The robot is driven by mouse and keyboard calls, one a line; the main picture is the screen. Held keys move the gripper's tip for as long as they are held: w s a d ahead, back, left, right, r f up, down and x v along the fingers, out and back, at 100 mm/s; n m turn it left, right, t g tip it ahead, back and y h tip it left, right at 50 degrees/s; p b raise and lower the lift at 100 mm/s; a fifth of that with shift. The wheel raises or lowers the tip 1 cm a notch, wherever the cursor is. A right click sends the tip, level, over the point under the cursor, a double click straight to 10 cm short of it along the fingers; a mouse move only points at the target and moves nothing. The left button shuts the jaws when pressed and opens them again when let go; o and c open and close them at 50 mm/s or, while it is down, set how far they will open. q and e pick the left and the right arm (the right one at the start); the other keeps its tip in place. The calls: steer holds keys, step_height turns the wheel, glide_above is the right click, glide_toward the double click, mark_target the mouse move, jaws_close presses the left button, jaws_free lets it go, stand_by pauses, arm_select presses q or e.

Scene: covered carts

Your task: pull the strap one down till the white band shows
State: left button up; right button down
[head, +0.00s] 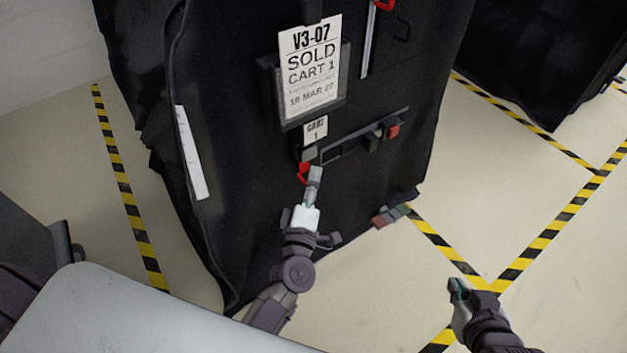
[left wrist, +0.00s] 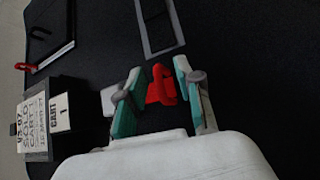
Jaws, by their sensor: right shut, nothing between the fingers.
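A black covered cart (head: 250,150) fills the middle of the head view, with a "CART 1" tag (head: 315,130) on its front. Below the tag is a red pull piece (head: 302,173); it also shows in the left wrist view (left wrist: 162,86). A grey rectangular loop (left wrist: 158,27) lies beyond it. No white band can be made out at the red piece. My left gripper (head: 316,172) is open, its green-padded fingers (left wrist: 157,95) on either side of the red piece with gaps showing. My right gripper (head: 455,285) is shut and empty at the lower right, away from the cart.
A sold sign (head: 311,66) hangs above the tag. A slanted dark bar with a red end (head: 393,131) is to its right, and a grey strip (head: 368,42) higher up. Another covered cart (head: 545,60) stands behind right. Striped tape (head: 440,240) marks open floor.

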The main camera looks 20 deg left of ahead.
arm_select(q)
steer(key=shift+w, duration=0.1)
jaws_close()
stand_by(0.4)
